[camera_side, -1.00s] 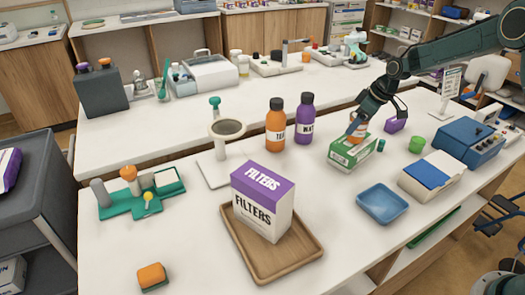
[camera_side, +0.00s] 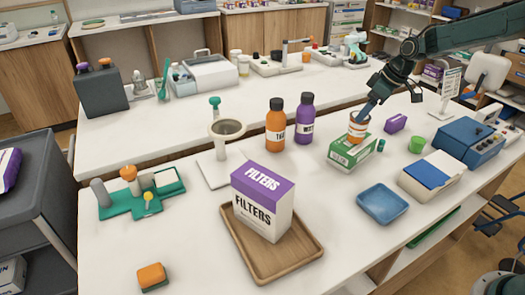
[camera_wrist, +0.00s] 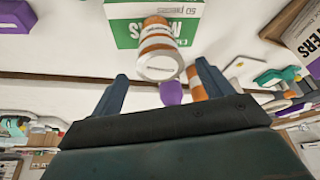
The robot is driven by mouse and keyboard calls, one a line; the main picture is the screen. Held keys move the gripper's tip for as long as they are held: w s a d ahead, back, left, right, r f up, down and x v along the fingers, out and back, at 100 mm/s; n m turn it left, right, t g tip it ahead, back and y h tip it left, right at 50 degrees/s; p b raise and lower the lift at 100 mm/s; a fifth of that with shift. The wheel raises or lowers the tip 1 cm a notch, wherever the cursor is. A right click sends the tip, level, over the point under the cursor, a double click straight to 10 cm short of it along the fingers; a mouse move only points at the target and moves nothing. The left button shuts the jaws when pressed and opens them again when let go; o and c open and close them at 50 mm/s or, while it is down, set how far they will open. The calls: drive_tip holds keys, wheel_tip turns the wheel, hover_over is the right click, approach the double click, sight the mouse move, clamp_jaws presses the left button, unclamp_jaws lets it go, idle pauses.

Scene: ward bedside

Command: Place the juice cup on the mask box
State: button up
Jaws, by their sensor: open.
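The juice cup (camera_side: 358,127) is orange and white striped and stands upright on top of the green and white mask box (camera_side: 347,154). In the wrist view the cup (camera_wrist: 158,52) shows against the mask box (camera_wrist: 126,31), ahead of the fingers. My gripper (camera_side: 369,107) is above the cup, tilted down from the upper right. In the wrist view my gripper (camera_wrist: 162,78) has its two fingers spread wide with nothing held between them.
An orange bottle (camera_side: 275,128) and a purple bottle (camera_side: 304,122) stand left of the box. A purple block (camera_side: 396,123) and a green cup (camera_side: 417,145) are to its right. A blue tray (camera_side: 382,205) lies in front. A filters box (camera_side: 263,205) stands on a wooden tray (camera_side: 270,269).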

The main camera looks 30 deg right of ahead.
drive_tip(key=v, duration=0.6)
drive_tip(key=shift+r, duration=0.2)
drive_tip(key=shift+s, duration=0.15)
drive_tip(key=s+a+r+m+h, duration=0.1)
drive_tip(key=s+a+r, duration=0.4)
drive_tip(key=s, duration=0.3)
drive_tip(key=s+a+r+m, duration=0.1)
drive_tip(key=s+a+r, duration=0.4)
drive_tip(key=s, duration=0.3)
drive_tip(key=s+a+f+m, duration=0.1)
drive_tip(key=s, duration=0.8)
drive_tip(key=s+a+f+m+t+h, duration=0.1)
drive_tip(key=s+a+f+m, duration=0.1)
drive_tip(key=s, duration=0.7)
drive_tip(key=shift+s+a+t, duration=0.3)
